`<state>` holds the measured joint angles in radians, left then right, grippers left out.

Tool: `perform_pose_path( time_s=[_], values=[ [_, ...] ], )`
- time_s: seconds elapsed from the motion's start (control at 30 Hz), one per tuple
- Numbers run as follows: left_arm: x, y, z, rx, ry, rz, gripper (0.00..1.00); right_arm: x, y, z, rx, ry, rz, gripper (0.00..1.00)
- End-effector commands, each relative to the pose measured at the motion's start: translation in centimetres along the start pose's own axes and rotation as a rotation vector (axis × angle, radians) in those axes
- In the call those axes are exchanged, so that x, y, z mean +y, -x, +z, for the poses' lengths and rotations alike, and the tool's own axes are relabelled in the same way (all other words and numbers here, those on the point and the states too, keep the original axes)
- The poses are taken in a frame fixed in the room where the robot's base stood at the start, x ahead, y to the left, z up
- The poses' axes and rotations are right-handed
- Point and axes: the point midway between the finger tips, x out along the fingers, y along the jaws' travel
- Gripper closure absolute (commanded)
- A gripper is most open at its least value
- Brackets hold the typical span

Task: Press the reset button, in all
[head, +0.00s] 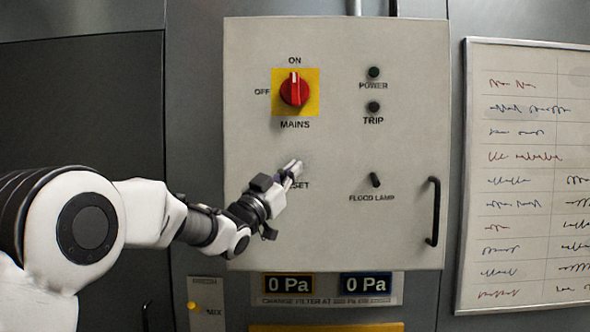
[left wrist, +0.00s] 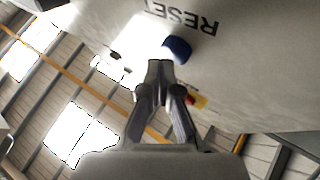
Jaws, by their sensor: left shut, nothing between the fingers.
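The reset button is a blue round knob (left wrist: 178,48) beside the upside-down RESET lettering in the left wrist view. In the head view the button is hidden behind my left gripper (head: 293,168), which also covers part of the RESET label (head: 301,186). My left gripper is shut and empty, its fingertips (left wrist: 160,66) close to the edge of the blue button in the left wrist view. I cannot tell whether they touch it. The button sits on the pale panel box (head: 337,225). My right gripper is not in view.
On the panel are a red mains switch on a yellow plate (head: 295,91), dark power (head: 374,72) and trip (head: 373,107) lamps, a flood lamp toggle (head: 375,180) and a black door handle (head: 433,211). Two gauges reading 0 Pa (head: 289,286) sit below. A whiteboard (head: 530,65) hangs right.

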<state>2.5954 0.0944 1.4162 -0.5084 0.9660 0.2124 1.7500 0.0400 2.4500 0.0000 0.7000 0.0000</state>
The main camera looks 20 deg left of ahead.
Motion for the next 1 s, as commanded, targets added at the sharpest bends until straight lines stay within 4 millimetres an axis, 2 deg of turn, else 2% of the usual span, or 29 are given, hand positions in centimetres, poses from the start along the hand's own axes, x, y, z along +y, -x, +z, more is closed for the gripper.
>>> perform_pose_path(
  time_s=[1.0],
  values=[
    [-0.49,-0.65,0.50,-0.001,0.000,0.000,1.00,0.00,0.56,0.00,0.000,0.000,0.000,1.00]
  ],
)
